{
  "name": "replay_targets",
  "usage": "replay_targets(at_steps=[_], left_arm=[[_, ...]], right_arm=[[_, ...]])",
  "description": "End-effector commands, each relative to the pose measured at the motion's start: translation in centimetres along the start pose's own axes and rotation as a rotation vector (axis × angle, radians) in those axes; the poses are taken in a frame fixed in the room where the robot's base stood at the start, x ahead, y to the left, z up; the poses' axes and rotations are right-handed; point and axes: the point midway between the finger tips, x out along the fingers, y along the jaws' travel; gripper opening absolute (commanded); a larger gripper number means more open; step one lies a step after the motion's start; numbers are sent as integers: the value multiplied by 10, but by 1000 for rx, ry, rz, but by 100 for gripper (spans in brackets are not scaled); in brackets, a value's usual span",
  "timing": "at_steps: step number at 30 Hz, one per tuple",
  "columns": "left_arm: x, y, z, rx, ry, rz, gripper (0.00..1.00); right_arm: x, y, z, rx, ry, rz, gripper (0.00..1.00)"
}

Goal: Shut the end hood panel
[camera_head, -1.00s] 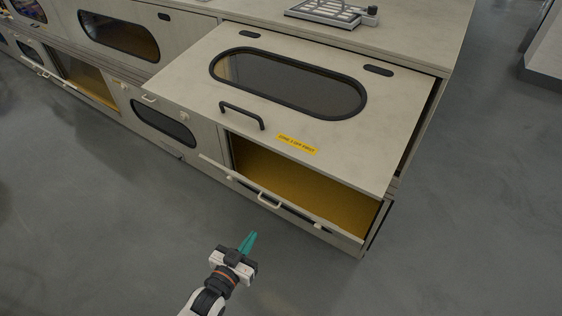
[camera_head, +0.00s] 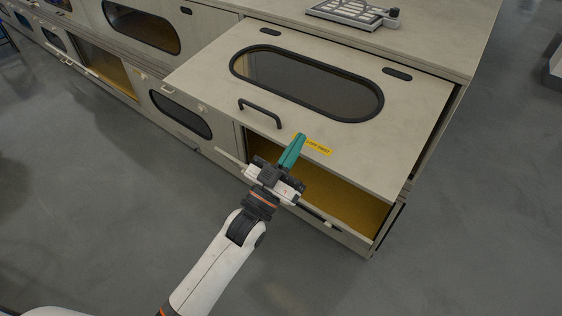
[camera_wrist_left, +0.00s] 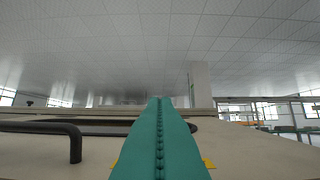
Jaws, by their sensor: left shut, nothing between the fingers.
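The end hood panel (camera_head: 400,121) is a beige panel with a dark oval window (camera_head: 306,82) and a black bar handle (camera_head: 260,110). It stands raised, its front edge out over an open bay with a yellow inside (camera_head: 352,204). My left gripper (camera_head: 293,150) is shut and empty, its teal fingers over the panel's front edge by the yellow label (camera_head: 318,147), to the right of the handle. I cannot tell if they touch the panel. In the left wrist view the shut fingers (camera_wrist_left: 160,140) point at the panel, with the handle (camera_wrist_left: 60,132) at left. My right gripper is not in view.
More hoods with oval windows (camera_head: 142,27) run to the left. A metal rack (camera_head: 350,12) lies on the top behind. Grey floor (camera_head: 100,200) in front is clear.

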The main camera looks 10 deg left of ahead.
Motion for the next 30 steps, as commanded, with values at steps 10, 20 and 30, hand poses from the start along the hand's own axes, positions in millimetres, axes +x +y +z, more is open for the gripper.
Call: replay_targets(at_steps=[10, 20, 30], left_arm=[[-14, 0, -37, 1, 2, 0, 0], [-15, 0, -39, 1, 1, 0, 0], [-21, 0, -56, 1, -29, 0, 0]], right_arm=[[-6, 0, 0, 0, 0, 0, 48], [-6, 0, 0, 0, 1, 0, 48], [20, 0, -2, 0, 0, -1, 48]])
